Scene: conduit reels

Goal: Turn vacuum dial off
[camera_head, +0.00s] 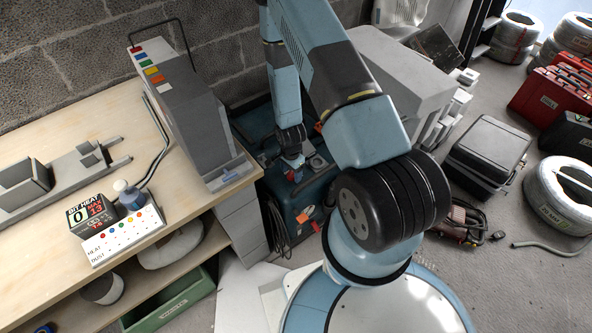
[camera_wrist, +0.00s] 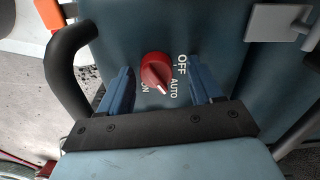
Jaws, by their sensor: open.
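The vacuum (camera_head: 318,190) is a blue-grey box standing on the floor beyond the bench. Its red dial (camera_wrist: 156,70) shows in the wrist view, with the words OFF, AUTO and ON around it. The dial's white mark points down, between ON and AUTO, away from OFF. My gripper (camera_wrist: 160,86) is open, its two blue fingers to the left and right of the dial in the picture. I see no finger touching the dial; the depth gap is hard to tell. In the head view my gripper (camera_head: 292,160) is over the vacuum, small and partly hidden.
A black hose or handle (camera_wrist: 62,75) curves left of the fingers. A grey bracket (camera_wrist: 275,22) is at upper right. In the head view a workbench (camera_head: 60,100) with a control box (camera_head: 125,235) stands left. A grey case (camera_head: 488,150) and reels (camera_head: 560,195) are right.

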